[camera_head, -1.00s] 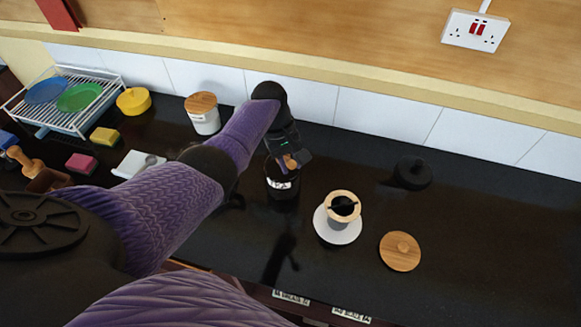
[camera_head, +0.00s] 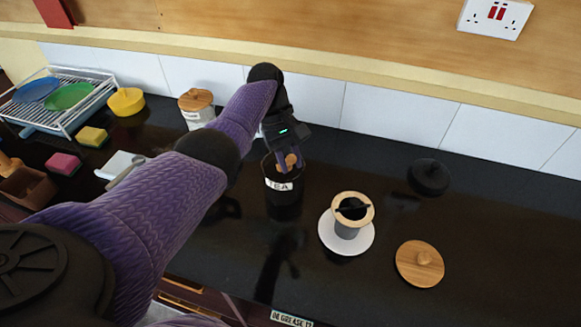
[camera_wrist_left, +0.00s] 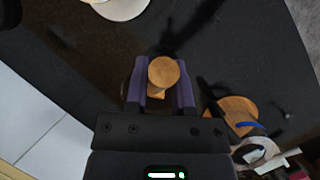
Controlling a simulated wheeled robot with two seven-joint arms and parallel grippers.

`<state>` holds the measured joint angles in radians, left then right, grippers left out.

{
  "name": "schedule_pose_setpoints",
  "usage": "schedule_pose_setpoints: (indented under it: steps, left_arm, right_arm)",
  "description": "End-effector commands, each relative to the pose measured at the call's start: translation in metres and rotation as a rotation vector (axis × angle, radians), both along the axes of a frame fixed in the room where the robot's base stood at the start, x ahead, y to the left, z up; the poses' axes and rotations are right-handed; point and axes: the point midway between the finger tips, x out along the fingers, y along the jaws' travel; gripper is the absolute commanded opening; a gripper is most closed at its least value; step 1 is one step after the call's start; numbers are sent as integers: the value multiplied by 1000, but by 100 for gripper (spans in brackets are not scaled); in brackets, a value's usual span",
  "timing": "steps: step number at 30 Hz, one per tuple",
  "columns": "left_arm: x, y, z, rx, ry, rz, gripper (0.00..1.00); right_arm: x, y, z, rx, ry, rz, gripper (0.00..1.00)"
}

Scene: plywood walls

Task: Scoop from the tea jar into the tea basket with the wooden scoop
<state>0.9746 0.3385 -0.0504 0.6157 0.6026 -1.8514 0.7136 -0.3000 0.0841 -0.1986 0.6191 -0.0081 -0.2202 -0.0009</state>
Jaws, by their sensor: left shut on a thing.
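The black tea jar (camera_head: 284,200), labelled TEA, stands upright on the dark counter. My left gripper (camera_head: 287,163) is at its mouth, shut on the wooden scoop (camera_head: 290,159). In the left wrist view the scoop's round wooden end (camera_wrist_left: 163,72) shows between the purple fingers (camera_wrist_left: 160,92). The scoop's lower part is hidden, so I cannot tell how deep it is. The dark tea basket (camera_head: 351,209) sits inside a wooden-rimmed grey cup (camera_head: 347,231) on a white saucer (camera_head: 361,247), right of the jar. My right gripper is not in view.
A round wooden lid (camera_head: 420,263) lies right of the saucer, and a black lid (camera_head: 429,176) lies behind it. A white canister (camera_head: 196,108), sponges (camera_head: 92,136) and a dish rack (camera_head: 65,108) stand at the left. The counter's right side is mostly clear.

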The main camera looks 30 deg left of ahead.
Motion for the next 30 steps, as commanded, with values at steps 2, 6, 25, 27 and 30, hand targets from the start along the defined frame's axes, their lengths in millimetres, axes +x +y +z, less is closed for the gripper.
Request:
schedule_pose_setpoints:
  steps: [2,6,25,27,30]
  left_arm:
    - [1,1,-8,-8,8,1,0]
    - [2,2,-13,-25,24,0,0]
    - [-4,-3,-44,333,-349,0,0]
    - [-5,-4,-40,346,-362,0,0]
    - [-6,-6,-33,362,-383,-2,0]
  right_arm:
    - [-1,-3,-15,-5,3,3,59]
    - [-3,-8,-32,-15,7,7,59]
    - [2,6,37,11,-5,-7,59]
    - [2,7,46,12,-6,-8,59]
    - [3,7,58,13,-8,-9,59]
